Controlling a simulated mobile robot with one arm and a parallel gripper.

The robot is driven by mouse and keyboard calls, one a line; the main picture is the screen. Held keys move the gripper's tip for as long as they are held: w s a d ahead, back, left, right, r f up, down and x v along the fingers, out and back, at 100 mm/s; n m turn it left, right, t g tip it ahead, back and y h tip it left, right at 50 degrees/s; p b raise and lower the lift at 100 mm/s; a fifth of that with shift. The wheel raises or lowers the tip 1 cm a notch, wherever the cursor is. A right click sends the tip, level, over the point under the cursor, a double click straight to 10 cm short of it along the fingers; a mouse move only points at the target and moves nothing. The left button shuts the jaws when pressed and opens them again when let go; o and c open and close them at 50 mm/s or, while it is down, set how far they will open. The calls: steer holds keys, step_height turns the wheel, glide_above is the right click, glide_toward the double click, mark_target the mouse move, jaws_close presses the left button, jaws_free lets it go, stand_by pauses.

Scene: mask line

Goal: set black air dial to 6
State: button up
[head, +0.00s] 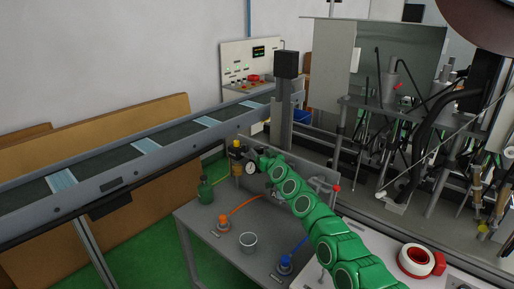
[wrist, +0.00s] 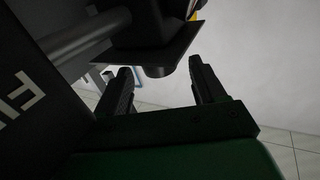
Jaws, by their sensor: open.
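The air unit (head: 237,158), yellow and black with a dark top, stands at the back edge of the grey table in the head view. A small round white gauge (head: 250,168) is on its right side. My green arm reaches in from the lower right, and my gripper (head: 258,161) is close beside the unit, partly merging with it. In the wrist view my gripper (wrist: 162,88) has its two dark fingers apart with nothing clearly held. A dark rounded part (wrist: 160,70) shows beyond and between them, possibly the dial. The dial's numbers and setting cannot be read.
A green bottle (head: 205,191), a clear cup (head: 248,241), an orange-hosed fitting (head: 223,225) and a blue fitting (head: 285,265) are on the grey table (head: 205,240). A conveyor (head: 100,168) runs behind it. White and red tape rolls (head: 415,262) lie at right.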

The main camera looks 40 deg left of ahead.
steer(key=shift+x, duration=2.6)
steer(key=shift+w, duration=0.1)
steer(key=c, duration=1)
